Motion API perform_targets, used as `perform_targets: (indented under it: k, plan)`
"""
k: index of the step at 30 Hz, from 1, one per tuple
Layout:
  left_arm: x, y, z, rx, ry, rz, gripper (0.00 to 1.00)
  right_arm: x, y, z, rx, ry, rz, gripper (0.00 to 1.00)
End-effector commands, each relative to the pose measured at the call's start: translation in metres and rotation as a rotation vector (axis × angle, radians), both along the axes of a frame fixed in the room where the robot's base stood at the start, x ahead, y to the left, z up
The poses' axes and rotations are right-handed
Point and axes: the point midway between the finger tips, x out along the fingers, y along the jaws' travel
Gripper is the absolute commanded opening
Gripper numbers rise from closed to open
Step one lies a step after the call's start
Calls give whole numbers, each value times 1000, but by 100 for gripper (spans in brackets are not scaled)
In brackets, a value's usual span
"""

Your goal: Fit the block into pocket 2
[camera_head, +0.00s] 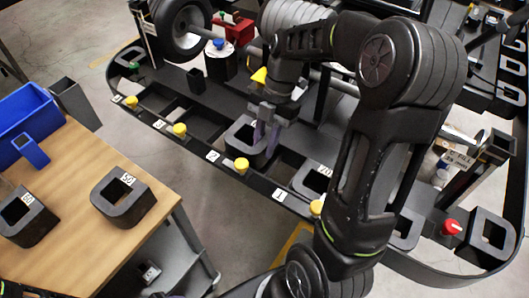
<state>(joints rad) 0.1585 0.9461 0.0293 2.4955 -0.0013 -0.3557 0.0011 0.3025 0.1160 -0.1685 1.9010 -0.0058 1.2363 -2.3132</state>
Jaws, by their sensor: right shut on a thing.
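My right gripper (266,133) reaches down from the upper right over the dark kart tray (190,140). It is shut on a dark block (239,138) with a square hole, gripping its right wall. The block is over or in a pocket behind the front rail, between two yellow knobs. The label (212,156) on the rail near it is too small to read surely, so I cannot tell if this is pocket 2. I cannot tell whether the block is seated or just above. My left gripper is not in view.
Another holed block (315,178) sits in the tray to the right, partly behind my arm. Two labelled blocks (123,199) (28,217) and a blue bin (22,112) are on the wooden table (80,220). Yellow knobs (180,130) line the rail. A wheel (181,25) stands behind.

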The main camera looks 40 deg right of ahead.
Motion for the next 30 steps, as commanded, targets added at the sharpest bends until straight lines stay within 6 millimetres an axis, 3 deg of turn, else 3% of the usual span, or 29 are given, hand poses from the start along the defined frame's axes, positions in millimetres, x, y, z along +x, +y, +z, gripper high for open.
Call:
perform_targets:
  k: [9, 27, 28, 30]
  plan:
    - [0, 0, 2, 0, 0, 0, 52, 0, 0, -39, 1, 2, -1, 0]
    - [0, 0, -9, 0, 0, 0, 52, 0, 0, -51, 1, 1, -1, 0]
    - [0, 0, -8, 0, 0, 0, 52, -1, 0, -50, 0, 2, 0, 26]
    - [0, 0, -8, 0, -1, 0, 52, -2, 0, -51, 1, 4, 1, 32]
